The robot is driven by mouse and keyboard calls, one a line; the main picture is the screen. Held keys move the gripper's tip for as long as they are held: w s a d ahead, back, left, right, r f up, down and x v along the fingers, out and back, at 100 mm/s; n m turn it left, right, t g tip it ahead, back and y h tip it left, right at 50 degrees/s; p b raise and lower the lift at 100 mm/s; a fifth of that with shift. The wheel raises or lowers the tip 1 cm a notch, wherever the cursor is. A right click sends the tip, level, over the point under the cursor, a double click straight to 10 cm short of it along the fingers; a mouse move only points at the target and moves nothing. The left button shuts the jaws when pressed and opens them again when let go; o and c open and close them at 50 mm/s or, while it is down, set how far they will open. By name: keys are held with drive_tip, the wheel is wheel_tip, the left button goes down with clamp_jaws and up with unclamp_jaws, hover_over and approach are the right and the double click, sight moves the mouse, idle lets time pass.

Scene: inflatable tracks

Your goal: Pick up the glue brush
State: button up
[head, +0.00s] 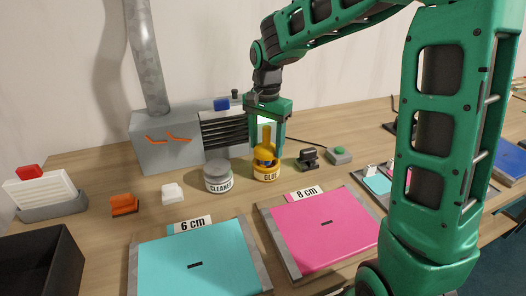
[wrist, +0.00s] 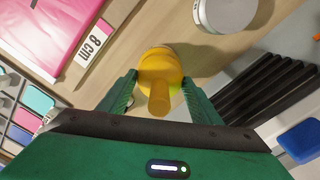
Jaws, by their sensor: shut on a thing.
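The glue brush (head: 266,137) has a yellow-orange handle and stands upright in the jar labelled GLUE (head: 266,172) on the bench. My gripper (head: 267,143) points down over the jar, with its fingers on either side of the brush handle. In the wrist view the brush (wrist: 158,98) is between the two green fingertips, and my gripper (wrist: 160,85) is shut on it. The brush's lower end is hidden in the jar, so I cannot tell how deep it sits.
A grey CLEANER jar (head: 218,177) stands just left of the glue jar. A black clamp-like item (head: 308,158) is to the right. A grey vent box (head: 165,140) stands behind. A cyan pad (head: 200,262) and a pink pad (head: 325,230) lie in front.

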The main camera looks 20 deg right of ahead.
drive_tip(key=s+a+r, duration=0.2)
drive_tip(key=s+r, duration=0.6)
drive_tip(key=s, duration=0.3)
drive_tip(key=shift+s+a, duration=0.2)
drive_tip(key=shift+a, duration=0.15)
